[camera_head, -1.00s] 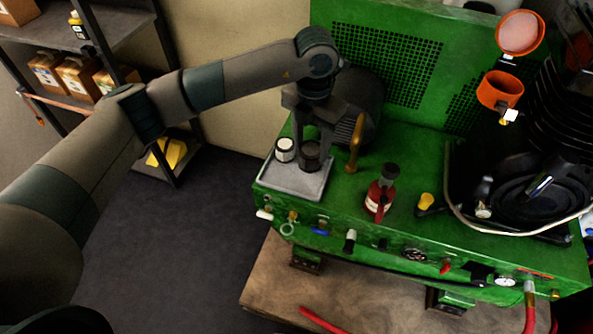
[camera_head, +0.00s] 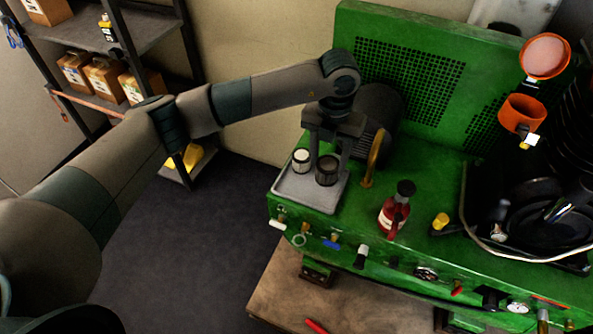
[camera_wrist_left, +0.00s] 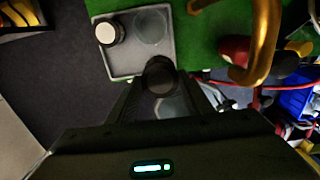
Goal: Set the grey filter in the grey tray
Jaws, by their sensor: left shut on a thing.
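The grey filter (camera_head: 326,171) is a short dark grey cylinder. My left gripper (camera_head: 327,158) is shut on it, pointing down with one finger on each side. It holds the filter upright over the right part of the grey tray (camera_head: 309,198); I cannot tell whether the filter touches the tray. In the left wrist view, the filter (camera_wrist_left: 160,75) shows between the fingers, near a corner of the tray (camera_wrist_left: 124,63). A white-topped filter (camera_head: 301,160) stands in the tray, left of the held one and apart from it. My right gripper is not in view.
The tray sits at the left end of a green machine (camera_head: 425,190). A brass pipe (camera_head: 375,160) rises close to the right of my gripper. A red bottle (camera_head: 393,215), a yellow-capped part (camera_head: 441,221) and black pans (camera_head: 535,205) stand farther right.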

